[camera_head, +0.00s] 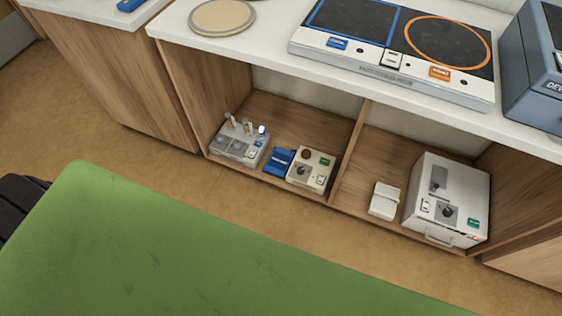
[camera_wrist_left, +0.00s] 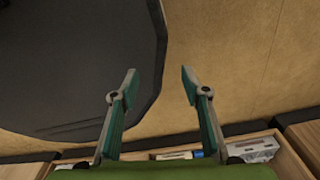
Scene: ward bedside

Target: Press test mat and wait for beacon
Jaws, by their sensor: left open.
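In the head view, a flat panel (camera_head: 392,72) on the white counter has two dark fields: a square (camera_head: 352,20) outlined in blue and a circle (camera_head: 447,43) outlined in orange. Small blue and orange tags sit on its front strip. I cannot tell whether this is the test mat. No beacon can be made out for certain. My left gripper (camera_wrist_left: 153,88) shows only in the left wrist view. It is open and empty, its two fingers apart above the tan floor. My right gripper is not in view.
The cubby below the counter holds a grey device (camera_head: 240,143), a blue item (camera_head: 278,162), a cream box (camera_head: 310,170), a small white item (camera_head: 384,200) and a larger white box (camera_head: 450,195). A round tan disc (camera_head: 222,17) lies on the counter. A green surface (camera_head: 180,250) fills the lower left.

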